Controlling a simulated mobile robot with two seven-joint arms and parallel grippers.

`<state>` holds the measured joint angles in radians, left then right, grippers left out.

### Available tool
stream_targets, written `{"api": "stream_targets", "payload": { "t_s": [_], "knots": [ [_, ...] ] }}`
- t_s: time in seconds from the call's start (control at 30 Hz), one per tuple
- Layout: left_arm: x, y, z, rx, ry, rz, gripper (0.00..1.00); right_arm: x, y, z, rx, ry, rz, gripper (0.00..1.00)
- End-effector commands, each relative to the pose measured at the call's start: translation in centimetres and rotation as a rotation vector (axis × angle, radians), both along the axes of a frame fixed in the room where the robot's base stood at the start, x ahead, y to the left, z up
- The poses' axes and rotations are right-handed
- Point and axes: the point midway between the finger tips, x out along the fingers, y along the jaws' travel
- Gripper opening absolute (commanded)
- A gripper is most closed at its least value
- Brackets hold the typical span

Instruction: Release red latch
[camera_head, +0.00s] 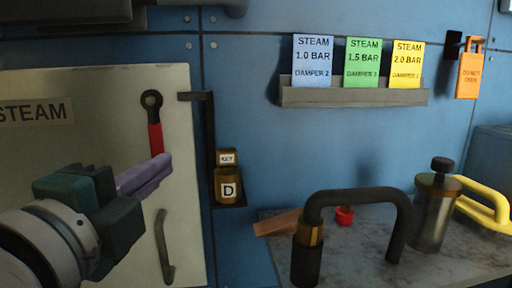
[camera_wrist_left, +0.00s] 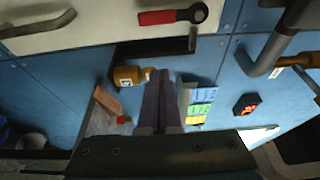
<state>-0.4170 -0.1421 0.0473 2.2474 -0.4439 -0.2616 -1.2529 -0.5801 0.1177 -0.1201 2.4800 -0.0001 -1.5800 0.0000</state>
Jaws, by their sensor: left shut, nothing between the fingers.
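The red latch (camera_head: 155,137) is on the cream STEAM door (camera_head: 95,80), near its right edge. Its dark ring pivot is at the top and the red handle hangs down. In the left wrist view the red latch (camera_wrist_left: 165,17) lies near the top edge, apart in the picture from the fingertips. My left gripper (camera_head: 164,164), with purple fingers, is shut and empty; its tips overlap the latch's lower end in the head view. I cannot tell whether they touch. The wrist view also shows the shut fingers (camera_wrist_left: 161,74). My right gripper is not in view.
A dark door handle (camera_head: 163,248) is below the latch. A rack (camera_head: 352,96) holds blue, green and yellow STEAM cards. A grey counter (camera_head: 460,262) carries a black-handled tool (camera_head: 355,197) and a metal canister (camera_head: 435,212).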

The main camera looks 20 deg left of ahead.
Motion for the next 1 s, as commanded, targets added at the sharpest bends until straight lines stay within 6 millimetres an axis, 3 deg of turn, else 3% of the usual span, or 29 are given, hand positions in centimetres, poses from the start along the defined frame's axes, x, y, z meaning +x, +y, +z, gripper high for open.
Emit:
{"api": "stream_targets", "payload": {
  "t_s": [0.27,0.7,1.0],
  "knots": [
    [2.2,0.5,0.1,0.001,-0.004,0.0,0.0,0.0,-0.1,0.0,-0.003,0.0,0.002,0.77],
    [10.2,2.2,0.0,-0.001,-0.001,0.0,0.0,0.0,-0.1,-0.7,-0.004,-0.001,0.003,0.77],
    [7.9,5.2,0.0,0.001,0.002,0.001,0.0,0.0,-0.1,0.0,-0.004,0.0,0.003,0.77]
  ]
}}
